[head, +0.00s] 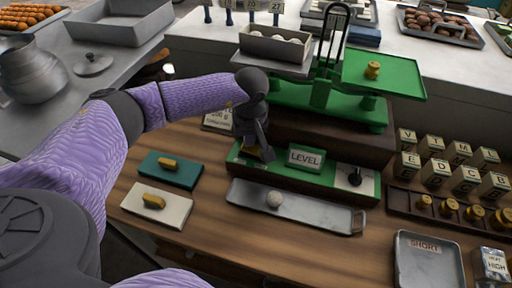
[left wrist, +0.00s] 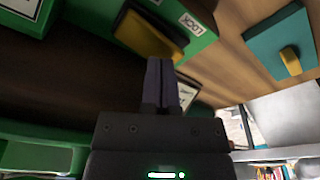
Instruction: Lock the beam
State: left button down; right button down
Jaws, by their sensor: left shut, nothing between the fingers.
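The balance scale has a green base and post (head: 321,92). A grey tray (head: 272,48) with white balls is on its left side and a green pan (head: 385,74) with a brass weight on its right. A green strip (head: 322,176) in front carries a LEVEL sign and a black knob. At its left end is a yellow lock piece (head: 252,151), partly hidden by my gripper; in the left wrist view the yellow piece (left wrist: 150,37) sits beside a LOCK label (left wrist: 190,26). My left gripper (head: 266,152) is shut and empty, its fingertips close to the yellow piece. Contact is unclear.
A metal tray (head: 310,213) with a white ball lies in front of the scale. Teal (head: 186,169) and cream (head: 135,203) plates with yellow blocks lie left. Lettered blocks (head: 464,180) and brass weights stand right, near a SHORT tray (head: 428,275). Bare wood is at front centre.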

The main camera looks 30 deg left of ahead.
pick_arm(q)
jog(key=shift+f+b, duration=0.35)
jog(key=shift+f, duration=0.1)
notch_tip(320, 180, up, 7)
jog(key=p, duration=0.5)
jog(key=shift+r, duration=0.1)
dwell(0.5)
